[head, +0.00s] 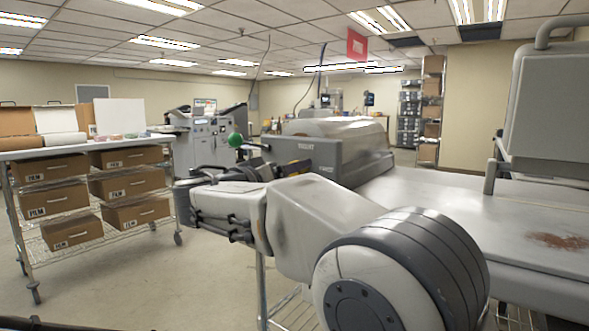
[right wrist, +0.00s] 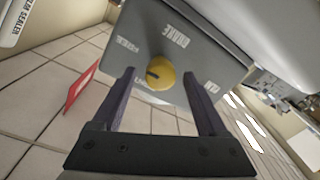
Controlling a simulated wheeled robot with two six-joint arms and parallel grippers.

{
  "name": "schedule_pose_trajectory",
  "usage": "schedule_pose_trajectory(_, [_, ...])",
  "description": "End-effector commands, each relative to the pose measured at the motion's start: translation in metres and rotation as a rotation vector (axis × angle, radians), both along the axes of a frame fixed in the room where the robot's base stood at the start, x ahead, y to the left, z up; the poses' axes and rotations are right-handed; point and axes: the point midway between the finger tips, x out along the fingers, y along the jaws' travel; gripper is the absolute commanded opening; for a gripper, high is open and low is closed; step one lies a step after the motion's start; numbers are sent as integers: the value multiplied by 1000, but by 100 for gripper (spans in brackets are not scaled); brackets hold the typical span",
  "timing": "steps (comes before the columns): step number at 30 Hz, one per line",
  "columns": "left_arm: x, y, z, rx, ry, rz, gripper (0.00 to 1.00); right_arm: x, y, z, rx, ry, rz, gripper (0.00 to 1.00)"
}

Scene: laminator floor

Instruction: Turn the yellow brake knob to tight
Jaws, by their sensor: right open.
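The yellow brake knob (right wrist: 160,73) is in the upper middle of the right wrist view, on a grey panel (right wrist: 200,55). The panel carries white lettering that includes BRAKE; other labels are small or partly covered. A dark mark on the knob points left in that view. My right gripper (right wrist: 159,76) is open, its two dark fingers to the left and right of the knob with a gap on each side. How far the tips are from the panel is unclear. In the head view my right arm hides the knob. My left gripper is not in view.
The laminator (head: 345,150) stands behind my right arm, with a long table (head: 470,195) on its right. A wire cart (head: 30,245) with boxes labelled FILM is at the left. The floor (head: 140,285) between cart and arm is clear.

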Motion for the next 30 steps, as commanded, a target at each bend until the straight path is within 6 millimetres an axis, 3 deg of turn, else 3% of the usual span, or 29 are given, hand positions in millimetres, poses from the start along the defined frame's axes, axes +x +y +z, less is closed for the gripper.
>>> schedule_pose_trajectory(6, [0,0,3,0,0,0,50,16,-10,0,0,1,0,76])
schedule_pose_trajectory(14, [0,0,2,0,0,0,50,17,-11,0,-1,1,1,76])
schedule_pose_trajectory(15, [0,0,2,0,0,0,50,17,-11,0,-1,1,1,72])
schedule_pose_trajectory(21, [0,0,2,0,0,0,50,17,-11,0,0,1,2,0])
schedule_pose_trajectory(30, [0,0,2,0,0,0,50,17,-10,-1,-24,18,2,0])
